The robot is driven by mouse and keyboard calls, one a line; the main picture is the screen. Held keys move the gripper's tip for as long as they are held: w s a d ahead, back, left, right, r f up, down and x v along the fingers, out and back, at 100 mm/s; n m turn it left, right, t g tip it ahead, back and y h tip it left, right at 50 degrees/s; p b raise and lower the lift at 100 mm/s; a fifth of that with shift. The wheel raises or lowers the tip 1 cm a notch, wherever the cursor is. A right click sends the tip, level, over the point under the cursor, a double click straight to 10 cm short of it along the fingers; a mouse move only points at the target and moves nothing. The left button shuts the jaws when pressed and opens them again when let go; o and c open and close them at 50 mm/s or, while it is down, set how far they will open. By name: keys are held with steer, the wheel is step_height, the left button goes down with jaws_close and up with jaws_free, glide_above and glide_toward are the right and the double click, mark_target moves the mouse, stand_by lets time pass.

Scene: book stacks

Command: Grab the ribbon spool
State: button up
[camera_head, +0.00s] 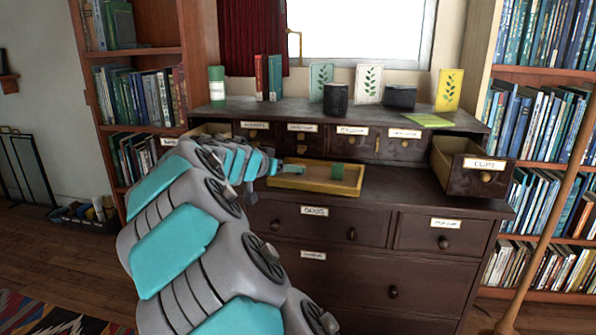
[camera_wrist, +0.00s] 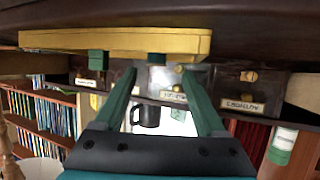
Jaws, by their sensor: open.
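A shallow yellow tray (camera_head: 318,188) sits on the dark desk; it shows upside down at the top of the wrist view (camera_wrist: 110,40). A small green block-like piece (camera_head: 337,171) stands in it, also in the wrist view (camera_wrist: 97,60). A second small dark green piece (camera_wrist: 156,58) shows at the tray between my finger lines. I cannot tell for sure which is the ribbon spool. My gripper (camera_wrist: 160,72) is open, its two green fingers spread and empty, pointing at the tray. In the head view, my arm partly hides the tray's left side.
An open drawer (camera_head: 470,168) juts out right of the tray. Labelled small drawers (camera_head: 352,140) lie behind it. Bookshelves flank the desk.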

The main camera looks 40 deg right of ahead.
steer(key=x, duration=0.3)
steer(key=p+x, duration=0.1)
steer(key=x, duration=0.2)
steer(key=shift+s+d+r, duration=0.1)
steer(key=shift+s+r, duration=0.1)
steer(key=shift+s, duration=0.05)
jaws_close()
stand_by(0.3)
